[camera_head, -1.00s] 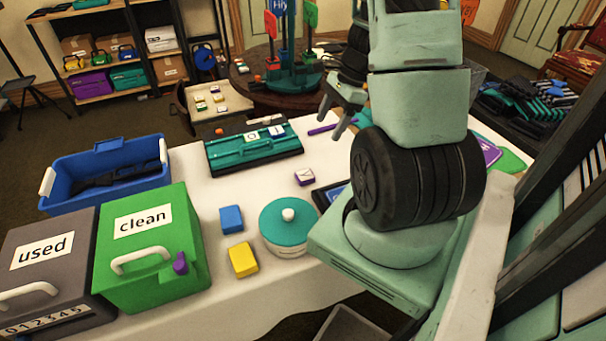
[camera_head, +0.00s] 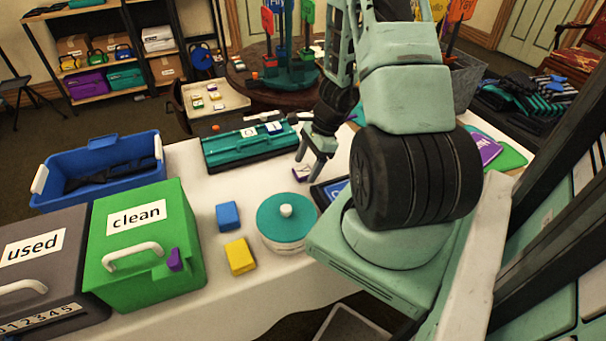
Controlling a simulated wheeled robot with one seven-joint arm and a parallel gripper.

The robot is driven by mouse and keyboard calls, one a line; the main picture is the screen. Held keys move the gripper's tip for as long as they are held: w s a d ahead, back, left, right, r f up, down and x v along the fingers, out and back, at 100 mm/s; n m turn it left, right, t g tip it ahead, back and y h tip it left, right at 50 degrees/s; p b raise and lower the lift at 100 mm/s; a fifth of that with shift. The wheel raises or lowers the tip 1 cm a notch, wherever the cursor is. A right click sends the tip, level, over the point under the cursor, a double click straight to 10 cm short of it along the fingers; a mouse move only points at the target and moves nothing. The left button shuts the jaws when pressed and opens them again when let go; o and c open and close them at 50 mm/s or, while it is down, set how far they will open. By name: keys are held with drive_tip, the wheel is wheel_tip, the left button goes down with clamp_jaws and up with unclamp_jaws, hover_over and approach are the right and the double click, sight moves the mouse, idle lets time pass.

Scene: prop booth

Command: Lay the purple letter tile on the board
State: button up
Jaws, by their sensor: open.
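The purple letter tile (camera_head: 301,173), with a white top, lies on the white table and is partly hidden by my gripper. My gripper (camera_head: 309,173) points down at it and is open, its fingertips at or just above the tile. I cannot tell whether the fingers touch it. The teal board (camera_head: 250,148) lies further back to the left on the table, with a few white-topped tiles along its far side.
A round tin with a teal lid (camera_head: 286,217), a blue block (camera_head: 228,216) and a yellow block (camera_head: 240,256) stand in front. A green "clean" box (camera_head: 150,270), a grey "used" box (camera_head: 45,285) and a blue crate (camera_head: 100,196) are at left. Bare cloth separates tile and board.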

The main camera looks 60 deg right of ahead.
drive_tip(key=shift+w+a+f, duration=0.1)
drive_tip(key=shift+a+f, duration=0.05)
drive_tip(key=shift+f, duration=0.3)
drive_tip(key=shift+c, duration=0.3)
drive_tip(key=c, duration=1.1)
drive_tip(key=shift+o, duration=0.2)
